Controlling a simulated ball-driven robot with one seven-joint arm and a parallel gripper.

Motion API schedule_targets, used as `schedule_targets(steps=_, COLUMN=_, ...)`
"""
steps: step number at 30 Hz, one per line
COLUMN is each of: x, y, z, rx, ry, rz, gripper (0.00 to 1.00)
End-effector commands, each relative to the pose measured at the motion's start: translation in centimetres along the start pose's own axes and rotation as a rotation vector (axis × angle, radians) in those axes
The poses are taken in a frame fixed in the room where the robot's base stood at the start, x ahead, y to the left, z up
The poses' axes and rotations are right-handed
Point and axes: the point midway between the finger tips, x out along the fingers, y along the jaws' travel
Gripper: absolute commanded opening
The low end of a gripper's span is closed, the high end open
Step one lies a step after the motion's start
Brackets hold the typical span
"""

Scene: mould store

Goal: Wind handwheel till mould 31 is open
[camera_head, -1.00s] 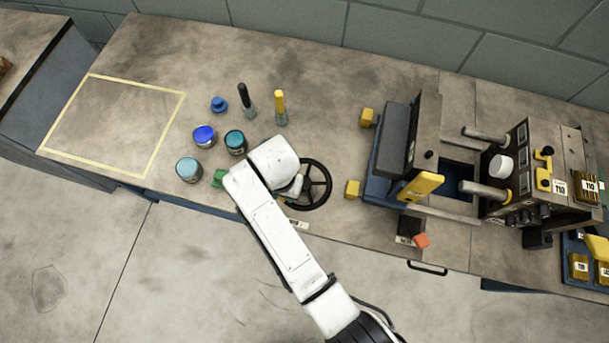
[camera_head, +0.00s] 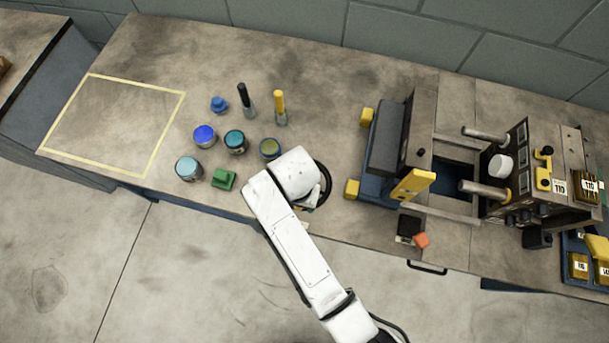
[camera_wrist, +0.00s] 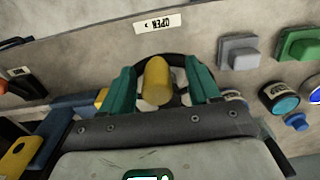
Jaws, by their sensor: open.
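The black handwheel (camera_head: 325,184) is on the bench front, mostly hidden under my white arm in the head view; part of its rim shows. In the wrist view, its brownish-yellow knob (camera_wrist: 157,82) stands between the two teal fingers of my gripper (camera_wrist: 160,88), which is open with gaps on both sides. The fingertips are hidden in the head view. The mould stands to the right: a dark left plate (camera_head: 420,125) with a yellow bar (camera_head: 413,185), and a right block (camera_head: 515,175). A gap with steel rods lies between them. I cannot read a number 31.
An OPEN label (camera_wrist: 158,23) lies beside the wheel. Several tins, including a blue-lidded one (camera_head: 204,136), and a green block (camera_head: 224,179) stand left of my arm. The taped area (camera_head: 85,158) is empty.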

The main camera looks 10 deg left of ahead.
Motion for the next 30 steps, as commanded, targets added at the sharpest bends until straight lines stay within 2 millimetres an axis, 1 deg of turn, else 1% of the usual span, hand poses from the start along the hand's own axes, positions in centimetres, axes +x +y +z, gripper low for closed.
schedule_targets(steps=7, x=-0.1, y=-0.1, z=-0.1, rx=0.000, ry=0.002, rz=-0.001, gripper=0.64)
schedule_targets(steps=10, x=-0.5, y=-0.1, z=-0.1, rx=0.001, ry=0.002, rz=-0.002, gripper=0.64)
schedule_targets(steps=30, x=-6.6, y=-0.1, z=-0.1, rx=0.001, ry=0.004, rz=-0.003, gripper=0.64)
